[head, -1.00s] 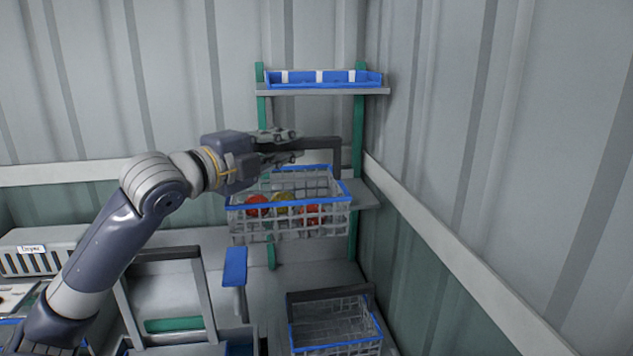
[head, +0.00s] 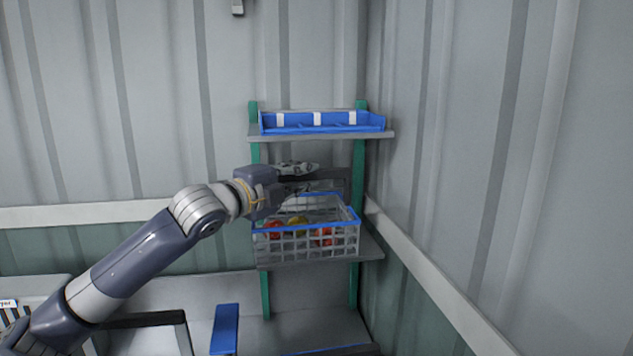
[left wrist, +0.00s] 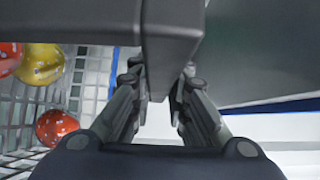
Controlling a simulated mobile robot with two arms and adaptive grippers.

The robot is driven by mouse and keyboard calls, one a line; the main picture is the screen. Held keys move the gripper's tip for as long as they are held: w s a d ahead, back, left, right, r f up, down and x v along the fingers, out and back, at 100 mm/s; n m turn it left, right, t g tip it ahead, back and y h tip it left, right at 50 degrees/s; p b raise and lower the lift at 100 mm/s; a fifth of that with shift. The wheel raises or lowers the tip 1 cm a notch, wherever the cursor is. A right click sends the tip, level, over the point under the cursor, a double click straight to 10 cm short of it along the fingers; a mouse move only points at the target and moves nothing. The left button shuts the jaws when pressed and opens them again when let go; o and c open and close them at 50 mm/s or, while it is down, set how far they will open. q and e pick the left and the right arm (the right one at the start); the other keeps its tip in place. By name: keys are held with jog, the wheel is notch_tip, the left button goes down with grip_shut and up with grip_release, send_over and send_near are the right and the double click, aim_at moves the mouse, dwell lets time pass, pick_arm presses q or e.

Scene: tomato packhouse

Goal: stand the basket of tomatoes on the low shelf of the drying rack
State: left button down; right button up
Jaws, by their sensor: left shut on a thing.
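The basket of tomatoes (head: 308,242) is a pale wire basket with a blue rim and a dark handle (head: 340,180). It holds red and yellow tomatoes (head: 298,221), which also show at the left of the left wrist view (left wrist: 42,63). My left gripper (head: 302,180) is shut on the handle, above the basket. The drying rack has green posts (head: 355,290) and a grey low shelf (head: 371,247). The basket is upright over this shelf, its base close to the shelf's front edge. I cannot tell whether it touches. My right gripper is not in view.
The rack's upper shelf (head: 390,134) carries a blue tray (head: 320,128) above my gripper. Corrugated walls meet just behind and right of the rack. A blue upright part (head: 225,328) and a dark handle-like bar (head: 150,320) stand at the lower front.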

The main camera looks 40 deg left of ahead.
aim_at(302, 207)
pick_arm(q)
jog(key=w+a+f+p, duration=0.2)
jog(key=w+f+p, duration=0.2)
jog(key=w, duration=0.3)
jog(key=shift+w+a+p, duration=0.25)
jog(key=shift+w+p, duration=0.1)
jog(key=shift+p, duration=0.35)
jog(key=shift+f, duration=0.1)
jog(key=c, duration=1.5)
grip_release()
jog(key=shift+f, duration=0.15)
jog(key=shift+c, duration=0.2)
jog(key=shift+s, duration=0.1)
